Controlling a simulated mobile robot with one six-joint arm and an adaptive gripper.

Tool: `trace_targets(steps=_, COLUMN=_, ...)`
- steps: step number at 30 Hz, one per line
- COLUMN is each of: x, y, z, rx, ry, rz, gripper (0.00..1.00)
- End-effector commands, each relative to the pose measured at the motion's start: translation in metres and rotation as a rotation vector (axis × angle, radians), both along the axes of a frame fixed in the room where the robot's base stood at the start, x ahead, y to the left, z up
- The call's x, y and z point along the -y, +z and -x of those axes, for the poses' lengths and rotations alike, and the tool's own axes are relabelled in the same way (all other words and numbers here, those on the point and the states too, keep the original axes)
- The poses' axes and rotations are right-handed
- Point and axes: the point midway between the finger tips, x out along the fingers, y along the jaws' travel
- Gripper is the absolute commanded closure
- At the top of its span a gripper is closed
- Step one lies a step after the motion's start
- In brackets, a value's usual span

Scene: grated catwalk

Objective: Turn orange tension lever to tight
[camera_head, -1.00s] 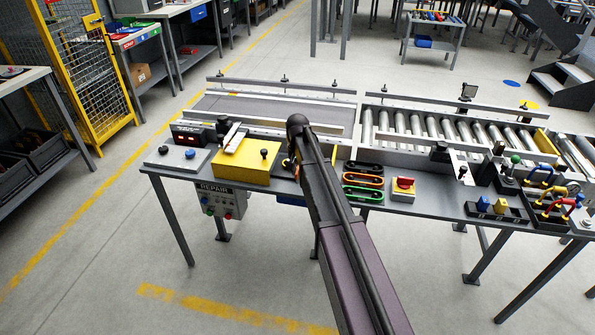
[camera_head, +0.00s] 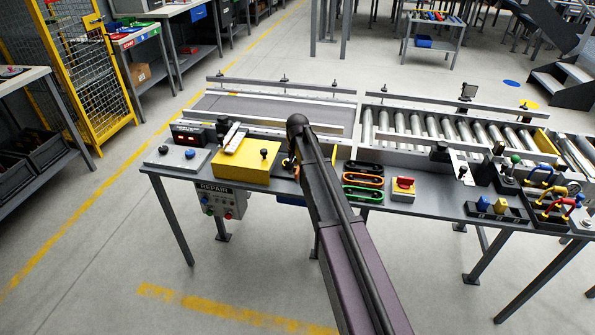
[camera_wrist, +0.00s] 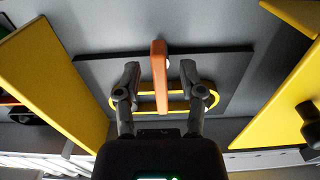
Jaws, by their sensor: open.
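The orange lever (camera_wrist: 159,75) shows in the wrist view as an upright bar at the middle of a dark plate (camera_wrist: 225,62). A yellow rounded outline (camera_wrist: 146,107) on the plate runs around its lower part. My gripper (camera_wrist: 160,68) is open, with one finger on each side of the lever and a visible gap to it on both sides. Whether the fingertips are level with the lever in depth I cannot tell. In the head view my arm covers the lever and the gripper.
In the head view a yellow box (camera_head: 240,173) stands left of my arm. Roller and belt conveyors (camera_head: 445,128) run behind. Yellow panels (camera_wrist: 50,85) flank the plate in the wrist view.

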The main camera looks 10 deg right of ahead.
Motion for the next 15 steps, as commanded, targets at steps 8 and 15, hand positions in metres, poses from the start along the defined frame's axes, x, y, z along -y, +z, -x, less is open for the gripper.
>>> trace_targets(steps=8, x=0.0, y=0.01, z=0.0, rx=0.0, ry=-0.073, rz=0.0, gripper=0.49)
trace_targets(steps=15, x=0.0, y=0.03, z=0.0, rx=0.0, ry=-0.072, rz=0.0, gripper=0.49)
